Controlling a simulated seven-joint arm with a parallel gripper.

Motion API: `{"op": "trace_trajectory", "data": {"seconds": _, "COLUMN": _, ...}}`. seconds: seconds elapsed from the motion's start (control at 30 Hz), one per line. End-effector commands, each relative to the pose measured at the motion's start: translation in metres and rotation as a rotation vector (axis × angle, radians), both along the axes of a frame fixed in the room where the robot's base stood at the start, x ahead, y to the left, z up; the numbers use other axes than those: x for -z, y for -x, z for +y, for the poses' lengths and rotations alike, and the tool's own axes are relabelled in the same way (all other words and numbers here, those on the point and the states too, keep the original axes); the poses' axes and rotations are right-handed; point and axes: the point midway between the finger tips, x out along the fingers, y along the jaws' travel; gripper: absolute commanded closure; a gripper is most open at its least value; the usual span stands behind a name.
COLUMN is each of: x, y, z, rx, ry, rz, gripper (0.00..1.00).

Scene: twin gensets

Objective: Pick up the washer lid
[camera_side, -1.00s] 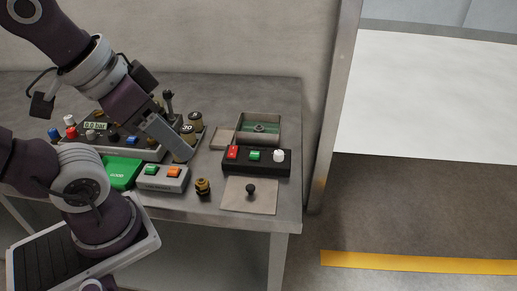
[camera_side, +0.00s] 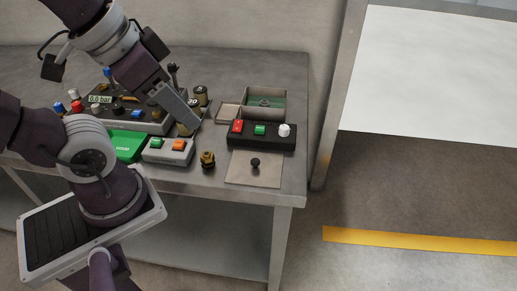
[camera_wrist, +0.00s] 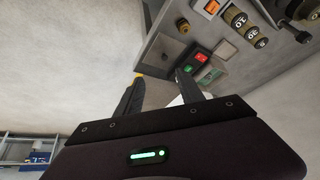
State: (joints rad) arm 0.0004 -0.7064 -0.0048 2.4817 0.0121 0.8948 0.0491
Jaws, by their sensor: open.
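The washer lid is most likely the flat tan square plate with a black knob (camera_side: 240,175) at the table's front right. It lies flat, and the wrist view shows it too (camera_wrist: 158,50). My gripper (camera_side: 194,124) is above the table, up and left of the plate in the side view, and apart from it. In the wrist view my gripper (camera_wrist: 160,88) has its two dark fingers spread with nothing held between them. In the side view the fingers overlap each other.
A black box with red, green and white controls (camera_side: 262,142) stands directly behind the plate. An open tray with a green inside (camera_side: 283,113) is farther back. A brass fitting (camera_side: 207,160) and a grey button box (camera_side: 168,157) stand left of the plate.

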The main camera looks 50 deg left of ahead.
Motion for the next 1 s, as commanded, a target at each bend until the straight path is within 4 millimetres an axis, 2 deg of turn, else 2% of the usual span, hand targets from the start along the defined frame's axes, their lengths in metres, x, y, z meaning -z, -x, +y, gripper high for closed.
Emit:
{"op": "trace_trajectory", "data": {"seconds": 0.07, "x": 0.004, "y": -0.020, "z": 0.002, "rx": 0.128, "ry": -0.086, "rz": 0.068, "gripper": 0.55}}
{"op": "trace_trajectory", "data": {"seconds": 0.17, "x": 0.020, "y": -0.060, "z": 0.006, "rx": 0.422, "ry": -0.240, "rz": 0.194, "gripper": 0.55}}
{"op": "trace_trajectory", "data": {"seconds": 0.3, "x": 0.068, "y": -0.116, "z": 0.006, "rx": 0.900, "ry": -0.397, "rz": 0.364, "gripper": 0.55}}
{"op": "trace_trajectory", "data": {"seconds": 0.4, "x": 0.106, "y": -0.142, "z": 0.003, "rx": 1.188, "ry": -0.445, "rz": 0.445, "gripper": 0.55}}
{"op": "trace_trajectory", "data": {"seconds": 0.5, "x": 0.133, "y": -0.155, "z": 0.001, "rx": 1.372, "ry": -0.462, "rz": 0.485, "gripper": 0.55}}
{"op": "trace_trajectory", "data": {"seconds": 0.6, "x": 0.147, "y": -0.160, "z": 0.000, "rx": 1.450, "ry": -0.467, "rz": 0.498, "gripper": 0.55}}
{"op": "trace_trajectory", "data": {"seconds": 0.77, "x": 0.169, "y": -0.158, "z": 0.003, "rx": 1.462, "ry": -0.466, "rz": 0.502, "gripper": 0.55}}
{"op": "trace_trajectory", "data": {"seconds": 1.0, "x": 0.210, "y": -0.155, "z": 0.007, "rx": 1.459, "ry": -0.466, "rz": 0.502, "gripper": 0.55}}
